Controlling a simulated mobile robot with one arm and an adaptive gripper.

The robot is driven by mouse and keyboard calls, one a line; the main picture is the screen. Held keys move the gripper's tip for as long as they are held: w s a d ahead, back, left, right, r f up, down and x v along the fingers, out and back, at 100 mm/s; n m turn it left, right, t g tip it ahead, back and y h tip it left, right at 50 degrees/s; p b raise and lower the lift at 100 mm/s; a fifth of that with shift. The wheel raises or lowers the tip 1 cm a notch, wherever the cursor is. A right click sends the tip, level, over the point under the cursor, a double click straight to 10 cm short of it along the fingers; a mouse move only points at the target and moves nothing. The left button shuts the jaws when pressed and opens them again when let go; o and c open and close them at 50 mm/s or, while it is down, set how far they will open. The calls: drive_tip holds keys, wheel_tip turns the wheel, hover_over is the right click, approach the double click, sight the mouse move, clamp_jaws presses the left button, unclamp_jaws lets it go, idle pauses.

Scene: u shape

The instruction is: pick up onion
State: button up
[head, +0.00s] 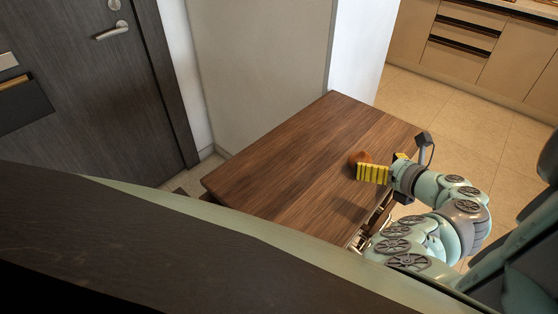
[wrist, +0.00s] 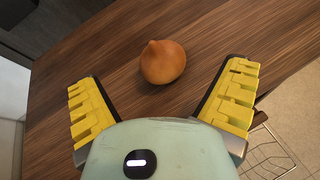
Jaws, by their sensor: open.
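The onion (wrist: 163,62) is round and orange-brown, lying on the dark wooden table in the wrist view. It lies a little beyond the fingertips, roughly midway between them, and nothing appears to touch it. In the head view the onion (head: 357,157) shows near the table's right side, partly hidden behind the yellow fingers. My gripper (wrist: 163,80) is open and empty, with its two yellow ribbed fingers spread wide. In the head view my gripper (head: 373,174) is over the table's right edge, close to the onion.
The wooden table (head: 285,160) is otherwise bare, with free room left of the onion. A pale wall (head: 260,70) stands behind it and a dark door (head: 80,90) at left. Kitchen cabinets (head: 480,45) are at the back right. A wire rack-like object (wrist: 268,155) shows below the table edge.

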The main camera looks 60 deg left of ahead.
sight(368, 162)
drive_tip(key=shift+s+p+x, duration=0.15)
drive_tip(key=shift+x, duration=0.65)
drive_tip(key=shift+s+p+x, duration=0.1)
drive_tip(key=shift+p+x, duration=0.05)
drive_tip(key=shift+x, duration=1.75)
drive_tip(key=shift+w+d+f, duration=0.1)
drive_tip(key=shift+f, duration=0.05)
drive_tip(key=shift+d, duration=0.1)
drive_tip(key=c, duration=1.3)
